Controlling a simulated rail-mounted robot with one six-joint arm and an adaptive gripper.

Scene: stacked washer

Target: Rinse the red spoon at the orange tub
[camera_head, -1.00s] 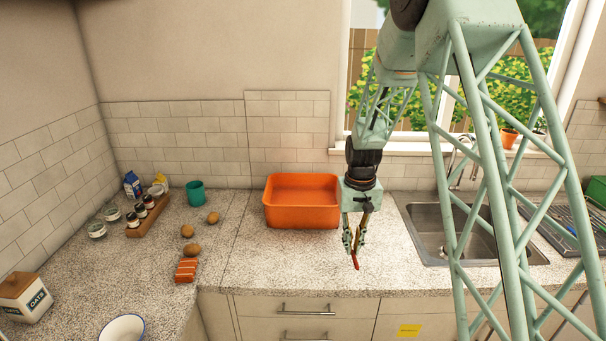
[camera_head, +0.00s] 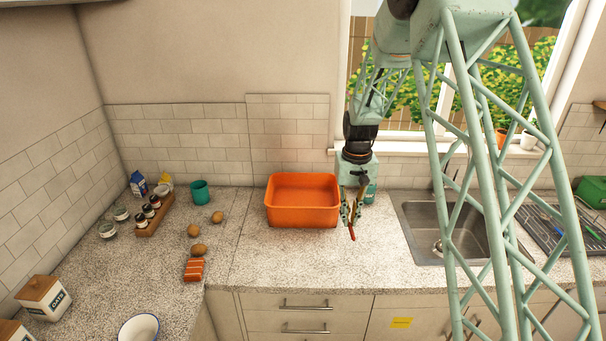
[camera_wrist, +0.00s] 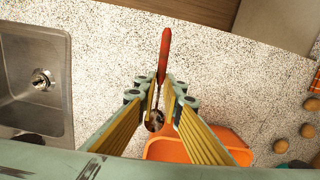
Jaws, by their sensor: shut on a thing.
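My gripper (camera_head: 352,208) is shut on the red spoon (camera_wrist: 165,52). In the wrist view the spoon lies between the fingertips (camera_wrist: 159,88), its red handle beyond them and its metal bowl on the near side. In the head view the handle (camera_head: 352,232) hangs below the fingers, tilted, and the bowl is hard to make out. The orange tub (camera_head: 300,217) stands on the counter just left of my gripper. Its rim also shows in the wrist view (camera_wrist: 165,150), partly hidden by a finger. The spoon looks outside the tub, to its front right; its exact height is unclear.
A sink (camera_head: 455,235) lies to the right, with a drying rack (camera_head: 560,236) beyond it. Left of the tub are a teal cup (camera_head: 200,192), potatoes (camera_head: 200,249), an orange-striped block (camera_head: 194,270) and a jar rack (camera_head: 152,219). The counter before the tub is clear.

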